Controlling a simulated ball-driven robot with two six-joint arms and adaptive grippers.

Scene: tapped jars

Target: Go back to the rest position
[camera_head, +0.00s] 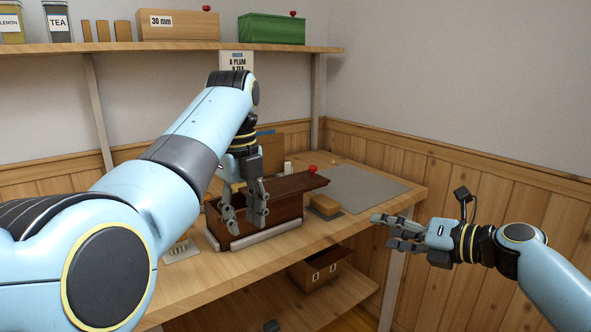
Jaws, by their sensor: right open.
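My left arm reaches in from the left over the bench. My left gripper (243,222) points down in front of the dark brown wooden box (285,208), with its fingers apart and nothing visible between them. It hides part of the box; I cannot tell whether it touches it. My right gripper (386,231) is off the bench's right front corner, pointing left, with open, empty fingers.
The box has a red knob (312,169) near its right end. A small wooden block (324,206) stands right of it, before a grey mat (357,188). A wall shelf (180,46) carries a green box (272,29). An open drawer or bin (320,272) sits below the bench (345,225).

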